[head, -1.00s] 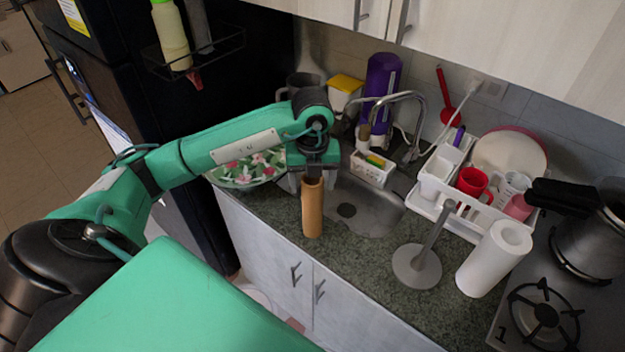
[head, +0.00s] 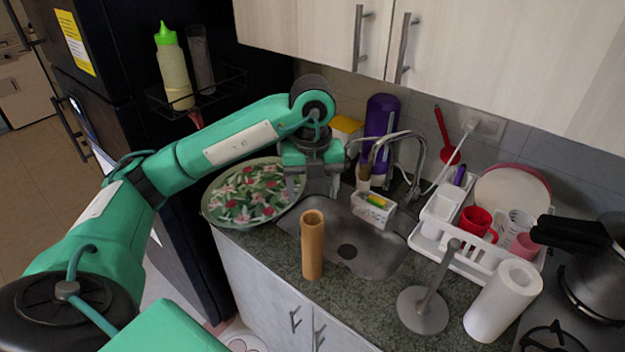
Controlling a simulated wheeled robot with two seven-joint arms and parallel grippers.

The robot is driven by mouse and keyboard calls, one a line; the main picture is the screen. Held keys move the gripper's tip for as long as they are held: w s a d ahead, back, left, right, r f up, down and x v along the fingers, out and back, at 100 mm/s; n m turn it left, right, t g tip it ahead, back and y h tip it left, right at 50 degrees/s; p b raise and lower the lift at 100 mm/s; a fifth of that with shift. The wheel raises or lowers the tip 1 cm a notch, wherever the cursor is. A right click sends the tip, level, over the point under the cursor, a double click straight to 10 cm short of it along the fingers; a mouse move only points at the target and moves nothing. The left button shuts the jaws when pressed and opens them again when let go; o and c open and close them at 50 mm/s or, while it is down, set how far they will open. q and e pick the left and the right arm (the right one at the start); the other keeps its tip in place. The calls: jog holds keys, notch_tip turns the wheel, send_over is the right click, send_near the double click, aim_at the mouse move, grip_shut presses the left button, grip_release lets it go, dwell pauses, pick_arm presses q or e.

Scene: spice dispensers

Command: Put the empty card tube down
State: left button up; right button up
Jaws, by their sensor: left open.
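The empty card tube (head: 313,246) is a brown cylinder with an open top. It stands upright on the dark counter at the front edge of the sink. My left gripper (head: 312,188) is above and behind the tube in the picture, with its jaws open and empty, apart from the tube. My right gripper is not in view.
A metal paper-towel stand (head: 424,308) with a bare post and a white paper roll (head: 503,301) are to the right. A floral tray (head: 217,213) lies left of the sink (head: 379,256). A dish rack (head: 452,262) holds cups and a plate. The faucet (head: 418,150) rises behind the sink.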

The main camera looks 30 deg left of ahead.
pick_arm(q)
jog(key=shift+r, duration=1.3)
jog(key=shift+d, duration=0.1)
